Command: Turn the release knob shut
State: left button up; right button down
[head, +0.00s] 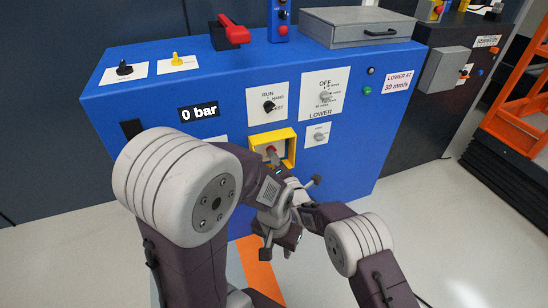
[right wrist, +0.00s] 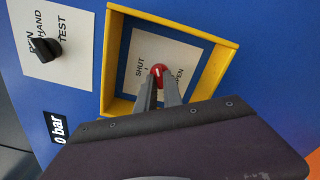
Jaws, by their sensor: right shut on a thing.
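The red release knob (right wrist: 158,71) sits on a white plate (right wrist: 135,45) marked SHUT and OPEN, inside a yellow frame (right wrist: 108,60). The knob lies between the two words; its exact setting is hard to read. My right gripper (right wrist: 158,80) is shut on the knob, its fingers coming in from below in the right wrist view. In the head view, the yellow frame (head: 291,147) is on the blue cabinet front, with the right gripper (head: 272,155) at the knob. My left gripper (head: 277,248) is below it, in front of the cabinet; its fingers overlap other arm parts.
The blue cabinet (head: 225,95) carries a 0 bar display (head: 199,111), a RUN/HAND/TEST selector (head: 268,106), an OFF/LOWER dial (head: 324,97) and a small knob (head: 319,136). A red-handled lever (head: 230,33) and a grey box (head: 362,24) are on top. Clear floor lies at right.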

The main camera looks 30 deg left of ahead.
jog(key=n, duration=0.5)
jog(key=shift+f, duration=0.15)
jog(key=n, duration=0.5)
jog(key=shift+f+n, duration=0.1)
jog(key=shift+n, duration=0.3)
jog(key=c, duration=1.5)
grip_release()
jog(key=b+v, duration=0.9)
jog(key=b, duration=0.3)
jog(key=shift+d, duration=0.1)
